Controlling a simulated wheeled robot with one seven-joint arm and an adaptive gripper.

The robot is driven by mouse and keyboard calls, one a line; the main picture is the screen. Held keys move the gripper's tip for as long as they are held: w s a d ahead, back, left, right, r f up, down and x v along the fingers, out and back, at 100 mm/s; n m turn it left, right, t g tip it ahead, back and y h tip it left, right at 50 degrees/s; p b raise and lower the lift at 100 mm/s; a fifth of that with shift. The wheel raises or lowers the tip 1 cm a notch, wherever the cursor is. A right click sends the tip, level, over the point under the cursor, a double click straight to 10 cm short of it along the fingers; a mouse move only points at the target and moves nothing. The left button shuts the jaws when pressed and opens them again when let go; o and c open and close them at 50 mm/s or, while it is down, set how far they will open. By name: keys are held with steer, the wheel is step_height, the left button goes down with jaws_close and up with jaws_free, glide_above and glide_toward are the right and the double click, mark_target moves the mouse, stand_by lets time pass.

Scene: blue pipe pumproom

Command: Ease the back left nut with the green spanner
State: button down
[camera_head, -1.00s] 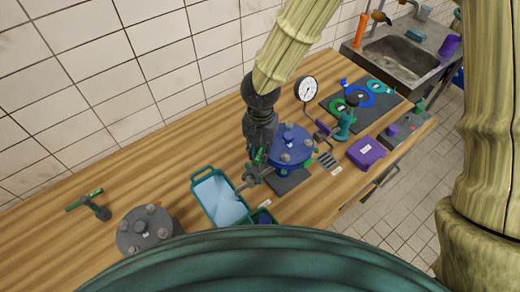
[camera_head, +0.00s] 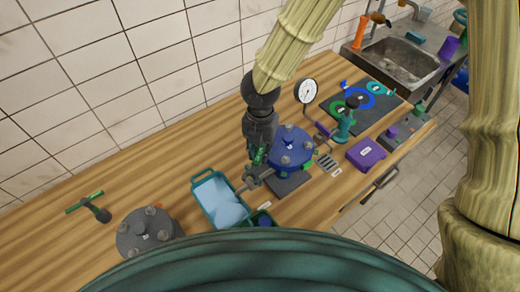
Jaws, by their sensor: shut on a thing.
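The blue round flange cover (camera_head: 292,140) stands on a dark base plate on the bench, with several grey nuts on its rim. Nuts show at the back (camera_head: 289,129), right (camera_head: 308,145) and front (camera_head: 286,160). The left edge of the cover is partly hidden by my gripper, so I cannot make out a nut there. My gripper (camera_head: 257,158) points down at the cover's left edge, shut on the green spanner (camera_head: 259,154). Only a small green part of the spanner shows; its jaw and any contact with a nut are hidden.
A teal tray (camera_head: 222,200) lies left of the cover, and a grey flange (camera_head: 145,233) with nuts stands front left. A green-handled tool (camera_head: 87,204) lies far left. A gauge (camera_head: 306,91), purple box (camera_head: 366,152) and dark mat (camera_head: 384,104) are to the right. The bench's back left is clear.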

steer(key=shift+r, duration=0.25)
steer(key=shift+r, duration=1.55)
